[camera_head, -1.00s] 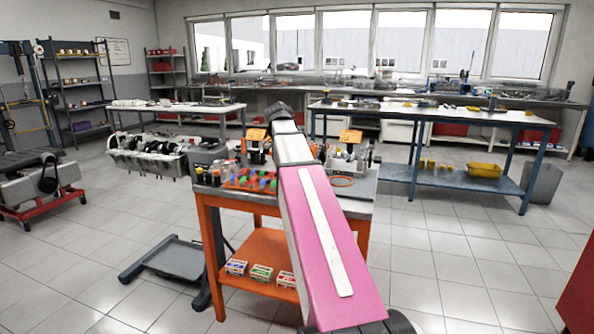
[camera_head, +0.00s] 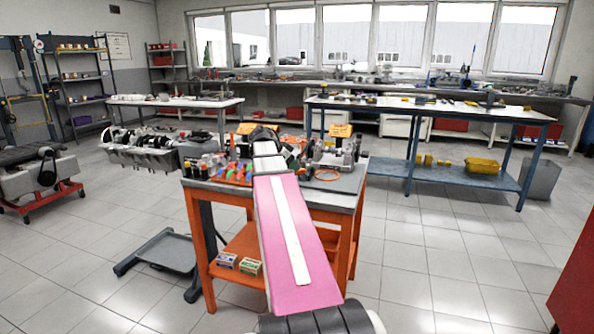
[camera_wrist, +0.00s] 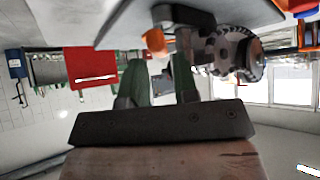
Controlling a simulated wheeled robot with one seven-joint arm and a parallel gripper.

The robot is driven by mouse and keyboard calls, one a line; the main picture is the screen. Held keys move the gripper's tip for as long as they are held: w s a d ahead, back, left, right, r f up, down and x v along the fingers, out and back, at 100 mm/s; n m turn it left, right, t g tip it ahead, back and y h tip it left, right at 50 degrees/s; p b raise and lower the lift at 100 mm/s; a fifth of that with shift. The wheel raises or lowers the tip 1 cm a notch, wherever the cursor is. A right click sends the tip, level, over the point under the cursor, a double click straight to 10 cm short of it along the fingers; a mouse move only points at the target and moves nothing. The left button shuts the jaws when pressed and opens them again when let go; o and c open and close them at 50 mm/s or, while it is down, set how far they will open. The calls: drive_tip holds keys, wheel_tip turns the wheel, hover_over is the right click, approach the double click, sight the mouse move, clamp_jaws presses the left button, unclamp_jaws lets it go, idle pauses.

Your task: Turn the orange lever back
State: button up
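In the wrist view, my gripper (camera_wrist: 160,72) shows two green fingers spread apart with a gap between them. A small orange piece (camera_wrist: 155,42), which looks like the orange lever, is just beyond the fingertips, closest to the left finger. I cannot tell whether a finger touches it. It is beside a dark mechanism with a toothed wheel (camera_wrist: 238,54). In the head view, my pink arm reaches over the orange workbench (camera_head: 207,243) and hides the gripper. I cannot pick out the lever there.
On the bench, a metal assembly (camera_head: 335,155) is right of my arm, near an orange ring (camera_head: 327,174). Coloured parts (camera_head: 235,172) are on the left. A blue-legged table (camera_head: 440,112) stands behind right. A grey stand (camera_head: 170,250) is on the floor at left.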

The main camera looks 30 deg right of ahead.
drive_tip(key=shift+x, duration=1.55)
clamp_jaws()
